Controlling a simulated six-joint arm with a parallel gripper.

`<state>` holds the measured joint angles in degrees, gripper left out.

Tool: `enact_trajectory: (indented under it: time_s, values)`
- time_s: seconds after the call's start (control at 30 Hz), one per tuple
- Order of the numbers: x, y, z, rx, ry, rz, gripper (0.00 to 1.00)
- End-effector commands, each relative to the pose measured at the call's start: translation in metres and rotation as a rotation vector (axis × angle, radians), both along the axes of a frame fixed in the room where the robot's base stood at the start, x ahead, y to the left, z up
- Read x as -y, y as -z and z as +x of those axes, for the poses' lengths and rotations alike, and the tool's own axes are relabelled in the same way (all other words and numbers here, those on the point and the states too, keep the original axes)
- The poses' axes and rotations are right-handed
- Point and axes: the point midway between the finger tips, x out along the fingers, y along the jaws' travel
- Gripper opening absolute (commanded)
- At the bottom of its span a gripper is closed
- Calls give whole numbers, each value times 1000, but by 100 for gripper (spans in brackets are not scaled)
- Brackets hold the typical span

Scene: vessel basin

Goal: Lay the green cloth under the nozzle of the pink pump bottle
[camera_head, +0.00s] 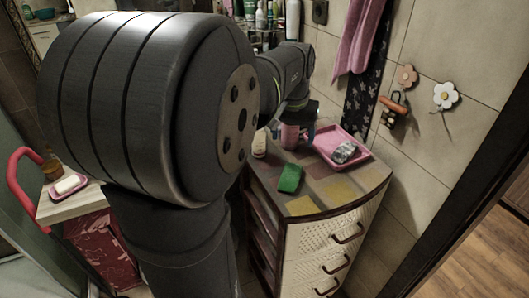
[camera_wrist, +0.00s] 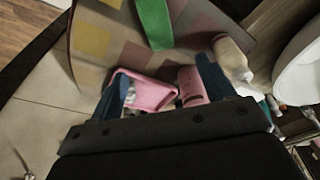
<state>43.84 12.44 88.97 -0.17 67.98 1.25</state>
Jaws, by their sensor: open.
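The green cloth (camera_head: 290,178) lies flat near the left edge of the patterned cabinet top; it also shows at the top of the wrist view (camera_wrist: 154,22). A pink bottle (camera_head: 290,136) stands farther back, beside a pink tray; it appears in the wrist view (camera_wrist: 190,84) near the right finger. Its nozzle is not clearly visible. My gripper (camera_wrist: 163,72) is open, with its two blue fingers spread. It is above the back of the cabinet, by the bottle and tray, away from the cloth. I see nothing held between the fingers.
The pink tray (camera_head: 327,136) holds a crumpled grey item (camera_head: 345,152). A cream bottle (camera_head: 259,144) stands left of the pink bottle. A white basin (camera_wrist: 301,68) is at the right in the wrist view. The front of the cabinet top (camera_head: 340,188) is clear.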

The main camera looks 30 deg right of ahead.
Motion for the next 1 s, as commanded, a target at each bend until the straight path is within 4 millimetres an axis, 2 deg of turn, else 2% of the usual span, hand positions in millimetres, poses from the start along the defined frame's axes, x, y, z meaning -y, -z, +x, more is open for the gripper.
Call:
enact_trajectory:
  time_s: [0.2,0.37,0.47,0.8,1.0]
  values:
    - [10,-25,13,-107,-1,105,75]
    - [11,-24,14,-134,-1,132,75]
    - [10,-9,14,-136,-1,134,75]
    - [10,65,13,-135,-1,134,75]
    - [10,89,13,-134,-1,132,75]
